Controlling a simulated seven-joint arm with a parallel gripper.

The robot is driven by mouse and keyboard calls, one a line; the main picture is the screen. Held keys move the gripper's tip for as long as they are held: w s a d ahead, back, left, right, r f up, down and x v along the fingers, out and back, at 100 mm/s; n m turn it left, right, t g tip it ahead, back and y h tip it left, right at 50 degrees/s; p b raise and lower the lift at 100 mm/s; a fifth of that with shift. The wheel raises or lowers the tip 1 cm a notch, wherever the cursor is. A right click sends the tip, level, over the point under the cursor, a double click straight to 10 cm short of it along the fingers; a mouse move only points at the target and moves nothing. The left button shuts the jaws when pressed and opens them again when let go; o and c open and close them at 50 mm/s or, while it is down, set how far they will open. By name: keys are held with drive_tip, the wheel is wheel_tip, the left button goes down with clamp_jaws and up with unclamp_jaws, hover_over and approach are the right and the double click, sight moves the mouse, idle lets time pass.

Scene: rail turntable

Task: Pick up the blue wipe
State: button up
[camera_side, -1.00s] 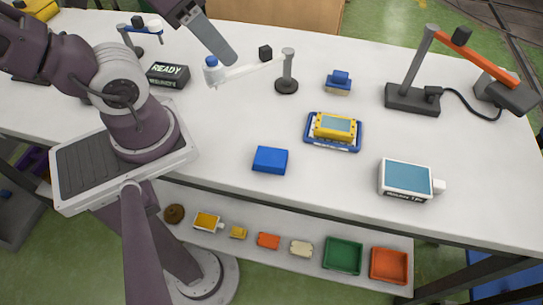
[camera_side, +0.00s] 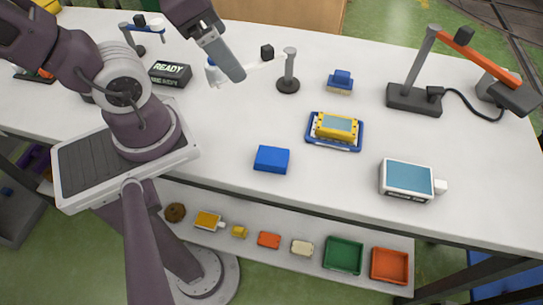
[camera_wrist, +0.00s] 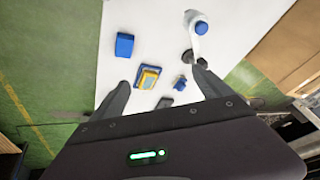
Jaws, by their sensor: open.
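The blue wipe (camera_side: 272,159) looks like a flat blue block lying on the white table near its front edge. It also shows in the wrist view, at the upper left (camera_wrist: 124,45). My gripper (camera_side: 233,72) is above the table, behind and left of the wipe, and well apart from it. In the wrist view my gripper (camera_wrist: 165,90) has its two fingers spread wide with nothing between them. The side view shows the fingers overlapping.
A yellow device (camera_side: 337,128) sits on a blue tray right of the wipe. A white box (camera_side: 407,179) is farther right. The table around the wipe is clear.

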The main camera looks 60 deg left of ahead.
drive_tip(key=w+f+m+g+y, duration=0.2)
drive_tip(key=w+f+m+g, duration=0.15)
drive_tip(key=f+m, duration=0.45)
drive_tip(key=m+g+h, duration=0.1)
drive_tip(key=m+h, duration=0.2)
drive_tip(key=m, duration=1.3)
hover_over(273, 149)
drive_tip(key=f, duration=0.8)
drive_tip(key=shift+s+a+f, duration=0.1)
drive_tip(key=shift+s+a, duration=0.05)
drive_tip(key=shift+a, duration=0.2)
drive_tip(key=f, duration=0.6)
drive_tip(key=shift+d+f, duration=0.25)
drive_tip(key=shift+d, duration=0.15)
drive_tip(key=c, duration=1.4)
wheel_tip(273, 149, up, 10)
drive_tip(key=shift+r, duration=0.1)
drive_tip(key=shift+c, duration=0.2)
